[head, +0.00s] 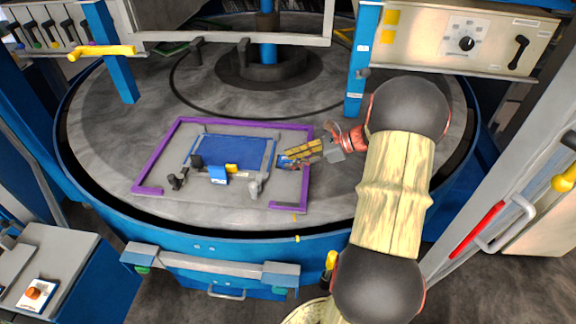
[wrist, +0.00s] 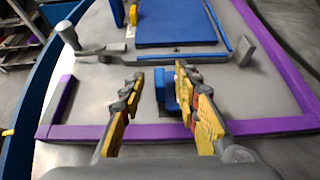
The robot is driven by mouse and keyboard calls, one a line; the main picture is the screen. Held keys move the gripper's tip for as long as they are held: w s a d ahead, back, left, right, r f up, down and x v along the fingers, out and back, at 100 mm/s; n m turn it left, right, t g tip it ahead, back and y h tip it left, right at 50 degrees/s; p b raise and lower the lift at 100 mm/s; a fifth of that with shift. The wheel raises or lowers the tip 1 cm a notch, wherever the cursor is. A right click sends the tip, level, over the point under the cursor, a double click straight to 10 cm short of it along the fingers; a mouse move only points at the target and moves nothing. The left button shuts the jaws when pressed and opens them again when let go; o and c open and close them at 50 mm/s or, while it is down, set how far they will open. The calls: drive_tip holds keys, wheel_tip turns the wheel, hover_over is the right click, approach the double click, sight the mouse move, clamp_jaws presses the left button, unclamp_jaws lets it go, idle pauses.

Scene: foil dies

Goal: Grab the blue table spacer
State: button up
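The blue table spacer (wrist: 161,88) is a small blue block on the grey plate, just inside the purple frame. In the wrist view it lies between my two fingers, nearer the right one, which partly covers it. In the head view only a little of the spacer (head: 284,161) shows beside the fingertips. My gripper (wrist: 160,76), with yellow and dark fingers, is open, with a clear gap on the left finger's side. In the head view my gripper (head: 287,157) reaches in from the right over the frame's right side. Whether a finger touches the spacer I cannot tell.
A purple frame (head: 152,160) borders the grey plate on the round table. A larger blue plate (head: 233,150) lies in its middle, with a blue-and-yellow clamp (head: 217,175) and grey levers (head: 254,188) along its front. A blue post (head: 356,75) stands behind my arm.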

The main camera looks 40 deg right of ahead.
drive_tip(key=shift+w+a+f, duration=0.15)
drive_tip(key=shift+w+a, duration=0.15)
drive_tip(key=shift+c, duration=1)
clamp_jaws()
